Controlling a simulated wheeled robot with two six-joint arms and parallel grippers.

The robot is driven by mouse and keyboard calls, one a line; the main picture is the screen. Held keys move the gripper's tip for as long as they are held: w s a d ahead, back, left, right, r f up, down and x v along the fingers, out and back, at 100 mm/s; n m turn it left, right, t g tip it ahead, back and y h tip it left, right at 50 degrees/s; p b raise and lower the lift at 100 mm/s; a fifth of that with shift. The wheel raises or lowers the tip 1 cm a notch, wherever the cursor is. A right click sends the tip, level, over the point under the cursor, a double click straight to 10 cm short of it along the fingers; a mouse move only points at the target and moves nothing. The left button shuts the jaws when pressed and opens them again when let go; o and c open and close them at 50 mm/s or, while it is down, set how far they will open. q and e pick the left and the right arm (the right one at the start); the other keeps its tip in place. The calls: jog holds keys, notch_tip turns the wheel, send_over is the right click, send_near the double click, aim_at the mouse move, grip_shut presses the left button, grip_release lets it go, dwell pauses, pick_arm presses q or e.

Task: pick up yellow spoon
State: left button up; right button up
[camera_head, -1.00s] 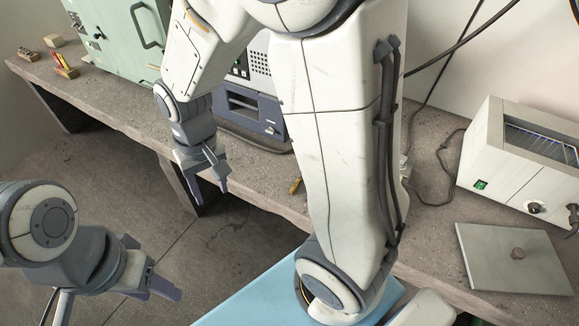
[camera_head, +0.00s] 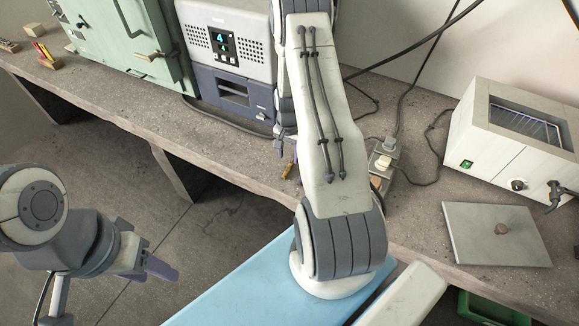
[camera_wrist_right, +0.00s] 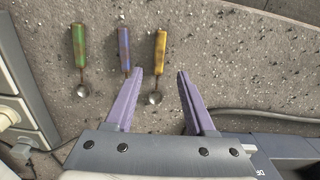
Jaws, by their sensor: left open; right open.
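The yellow spoon (camera_wrist_right: 161,50) lies on the bench in the right wrist view, its handle pointing up in the picture and its metal bowl at the lower end. My right gripper (camera_wrist_right: 160,73) is open and empty, with the spoon's lower part showing between its two purple fingers. Whether the fingers touch the bench cannot be told. In the head view the yellow handle (camera_head: 288,171) shows small beside my right arm, which hides most of the right gripper (camera_head: 287,148). My left gripper (camera_head: 158,267) is open and empty, off the bench at lower left.
A blue-handled spoon (camera_wrist_right: 124,48) and a green-handled spoon (camera_wrist_right: 79,45) lie left of the yellow one. A power strip (camera_head: 384,160), a grey plate (camera_head: 480,225), a white heater-like box (camera_head: 500,150) and a grey instrument (camera_head: 225,60) stand nearby. A cable runs behind the right finger.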

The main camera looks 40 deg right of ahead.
aim_at(289, 166)
jog(key=shift+d+f+p, duration=0.15)
jog(key=shift+f+p, duration=0.55)
jog(key=shift+f, duration=1.95)
grip_shut()
